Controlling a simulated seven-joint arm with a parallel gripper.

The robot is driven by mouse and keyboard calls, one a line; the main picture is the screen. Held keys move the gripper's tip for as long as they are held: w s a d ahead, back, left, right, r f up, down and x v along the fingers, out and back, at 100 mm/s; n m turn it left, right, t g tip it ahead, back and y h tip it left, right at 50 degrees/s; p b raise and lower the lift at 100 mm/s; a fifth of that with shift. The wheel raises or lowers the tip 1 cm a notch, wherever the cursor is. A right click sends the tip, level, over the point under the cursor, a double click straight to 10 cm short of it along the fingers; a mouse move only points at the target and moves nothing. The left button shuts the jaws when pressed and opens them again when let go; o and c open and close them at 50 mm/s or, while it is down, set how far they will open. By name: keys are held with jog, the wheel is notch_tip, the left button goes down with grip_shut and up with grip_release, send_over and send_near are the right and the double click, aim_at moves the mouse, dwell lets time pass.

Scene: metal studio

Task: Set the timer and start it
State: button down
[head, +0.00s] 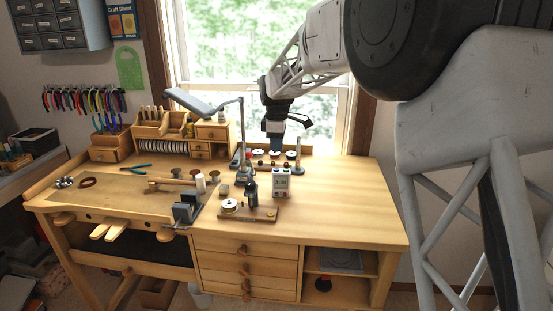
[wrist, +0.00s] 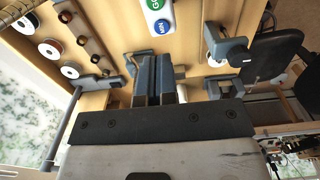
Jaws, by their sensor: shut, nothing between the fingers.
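The timer (head: 281,182) is a small white box with a display, standing upright on the workbench right of centre. In the wrist view, part of the timer (wrist: 153,8) shows at the top edge, with a green button and a blue button; the rest is cut off. My gripper (head: 277,148) hangs pointing down over the back of the bench, behind the timer. In the wrist view, the gripper's fingers (wrist: 152,62) are together and empty. They point toward the timer's blue button and look apart from it.
A wooden stand with a white spool (head: 229,204) and a dark upright tool is in front of the timer. A rack of spools (head: 259,153) and a grey post (head: 298,155) stand near the gripper. The bench top (head: 350,205) is clear to the right.

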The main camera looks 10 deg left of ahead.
notch_tip(320, 180, up, 7)
send_over(277, 169)
jog(key=shift+f, duration=0.15)
dwell(0.7)
jog(key=shift+r, duration=0.3)
jog(key=shift+f, duration=0.1)
notch_tip(277, 169, down, 13)
jog(key=shift+f, duration=0.4)
dwell(0.6)
